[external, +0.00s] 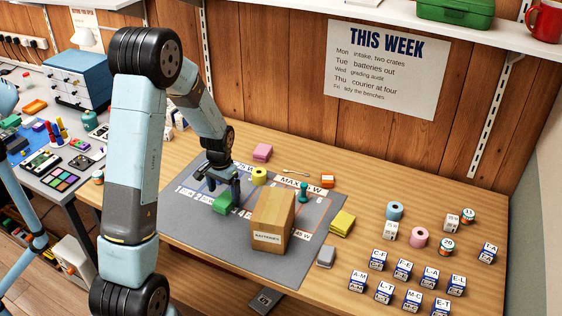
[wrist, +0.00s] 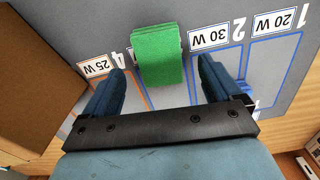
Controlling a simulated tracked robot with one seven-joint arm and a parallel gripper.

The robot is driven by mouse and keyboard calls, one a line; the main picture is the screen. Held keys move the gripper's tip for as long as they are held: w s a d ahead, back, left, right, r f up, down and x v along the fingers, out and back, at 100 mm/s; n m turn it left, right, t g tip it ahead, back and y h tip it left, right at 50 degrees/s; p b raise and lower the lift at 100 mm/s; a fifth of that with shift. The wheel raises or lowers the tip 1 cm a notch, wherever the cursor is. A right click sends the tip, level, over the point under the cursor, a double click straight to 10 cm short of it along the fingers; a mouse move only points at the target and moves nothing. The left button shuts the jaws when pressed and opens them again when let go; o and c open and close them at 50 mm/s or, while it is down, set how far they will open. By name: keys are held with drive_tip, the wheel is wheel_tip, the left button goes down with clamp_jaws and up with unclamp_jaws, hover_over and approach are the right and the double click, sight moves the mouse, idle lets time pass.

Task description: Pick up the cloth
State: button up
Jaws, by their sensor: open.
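A green folded cloth (external: 222,202) lies on the grey mat (external: 185,226), left of the cardboard box. In the wrist view the cloth (wrist: 158,50) shows between the two fingers, with a gap on each side. My gripper (external: 222,188) is open and empty, just above the cloth and pointing down at it. In the wrist view my gripper (wrist: 161,68) has its fingers well apart. I cannot tell how much height is left between the fingertips and the cloth.
A cardboard box (external: 271,220) labelled batteries stands close to the right of my gripper. A yellow roll (external: 259,176) and a teal piece (external: 303,192) are near. Several lettered boxes (external: 402,270) fill the right.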

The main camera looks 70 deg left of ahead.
sight(225, 199)
drive_tip(key=shift+f, duration=2.25)
drive_tip(key=c, duration=1)
drive_tip(key=shift+r, duration=0.1)
